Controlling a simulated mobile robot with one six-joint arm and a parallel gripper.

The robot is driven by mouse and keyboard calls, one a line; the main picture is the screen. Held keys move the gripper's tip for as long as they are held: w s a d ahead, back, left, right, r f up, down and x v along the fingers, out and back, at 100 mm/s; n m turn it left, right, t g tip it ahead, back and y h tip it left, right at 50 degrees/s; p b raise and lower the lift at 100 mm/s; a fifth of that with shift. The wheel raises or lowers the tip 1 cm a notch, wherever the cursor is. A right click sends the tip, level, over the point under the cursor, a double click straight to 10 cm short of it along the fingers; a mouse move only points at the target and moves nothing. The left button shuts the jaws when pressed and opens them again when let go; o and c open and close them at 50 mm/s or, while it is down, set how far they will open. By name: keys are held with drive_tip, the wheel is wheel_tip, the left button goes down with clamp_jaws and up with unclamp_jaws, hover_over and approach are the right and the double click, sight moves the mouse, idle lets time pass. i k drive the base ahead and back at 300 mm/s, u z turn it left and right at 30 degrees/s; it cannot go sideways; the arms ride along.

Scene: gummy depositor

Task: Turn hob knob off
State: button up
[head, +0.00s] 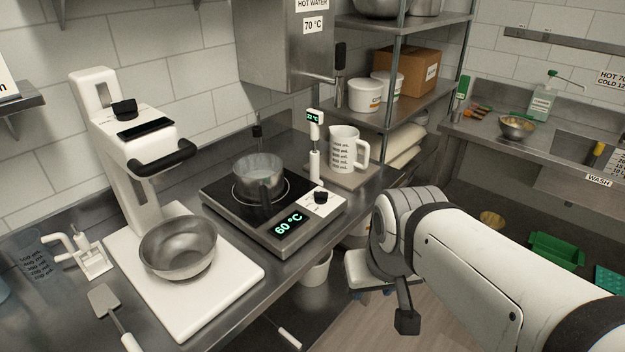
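The hob (229,208) is a black plate with a steel frame on the counter. Its black knob (320,197) sits on a white panel at the right front corner, beside a lit display (289,224) reading 60 °C. I cannot tell which setting the knob points to. A steel pot (258,176) stands on the hob with its handle toward the front. My arm (465,262) enters from the lower right and bends right of the hob, apart from the knob. I cannot make out my gripper's fingers in this view.
A white measuring jug (343,149) and a white stand with a small thermometer display (315,118) are close behind the knob. A white machine (128,145) with a steel bowl (178,250) stands left of the hob. Shelves rise behind; the space above the knob looks clear.

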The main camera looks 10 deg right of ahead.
sight(320, 197)
drive_tip(key=u, duration=0.4)
drive_tip(key=k, duration=0.15)
drive_tip(key=z, duration=0.7)
drive_tip(key=i, duration=1.05)
drive_tip(key=u, duration=0.5)
